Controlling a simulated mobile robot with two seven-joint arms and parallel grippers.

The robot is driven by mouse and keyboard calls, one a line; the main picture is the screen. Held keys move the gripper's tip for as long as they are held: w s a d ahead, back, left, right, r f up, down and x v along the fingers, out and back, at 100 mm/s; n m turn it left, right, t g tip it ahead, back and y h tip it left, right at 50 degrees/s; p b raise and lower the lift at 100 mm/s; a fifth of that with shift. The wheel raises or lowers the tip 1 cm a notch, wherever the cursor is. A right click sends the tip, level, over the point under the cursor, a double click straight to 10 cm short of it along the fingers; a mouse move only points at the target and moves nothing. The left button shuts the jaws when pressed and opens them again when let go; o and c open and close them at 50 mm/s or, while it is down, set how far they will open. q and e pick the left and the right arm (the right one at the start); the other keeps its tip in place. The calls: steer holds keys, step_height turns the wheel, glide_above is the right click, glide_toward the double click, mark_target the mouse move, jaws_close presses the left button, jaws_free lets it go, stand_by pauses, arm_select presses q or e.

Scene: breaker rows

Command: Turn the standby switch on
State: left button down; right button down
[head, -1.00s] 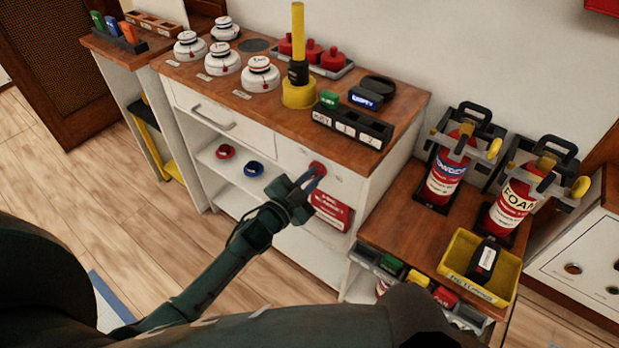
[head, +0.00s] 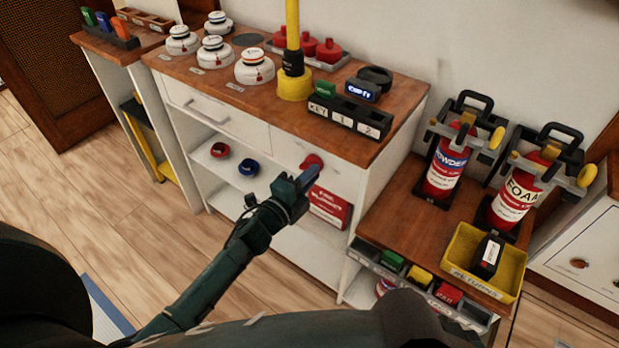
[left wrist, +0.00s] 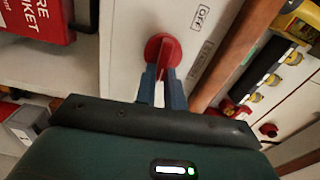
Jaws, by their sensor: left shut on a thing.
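The red rotary switch (head: 312,162) sits on the white cabinet front below the worktop. My left gripper (head: 309,177) reaches up to the switch from the lower left. In the left wrist view its two blue-grey fingers (left wrist: 164,78) lie on either side of the knob's red grip and are shut on it. The fingers partly hide the grip. My right gripper is not in view.
A red fire blanket box (head: 329,207) is mounted just below the switch. A shelf (head: 228,168) with red and blue rings is to the left. The worktop above holds white detectors (head: 254,66) and a yellow pole (head: 293,50). Extinguishers (head: 446,165) stand at right.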

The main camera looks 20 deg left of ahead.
arm_select(q)
steer(key=shift+f+m, duration=0.1)
steer(key=shift+m, duration=0.4)
steer(key=c, duration=1.5)
jaws_free()
steer(key=v, duration=1.3)
steer(key=shift+s, duration=0.1)
